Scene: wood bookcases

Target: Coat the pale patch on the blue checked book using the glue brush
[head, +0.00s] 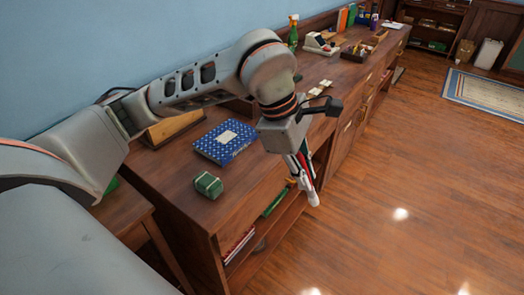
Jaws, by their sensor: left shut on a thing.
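The blue checked book (211,150) lies flat on the wooden counter, with a pale patch (228,137) on its cover. My left gripper (309,188) hangs pointing down beyond the counter's front edge, to the right of the book and apart from it. It is shut on a thin thing, apparently the glue brush, which its fingers mostly hide. Its bristles cannot be made out. My right gripper is not in view.
A green wrapped block (208,184) sits on the counter (180,178) near the book. A wooden holder (174,128) stands behind the book. A green spray bottle (293,33) and other goods stand farther along. Shelves below hold books. Open floor (415,190) lies to the right.

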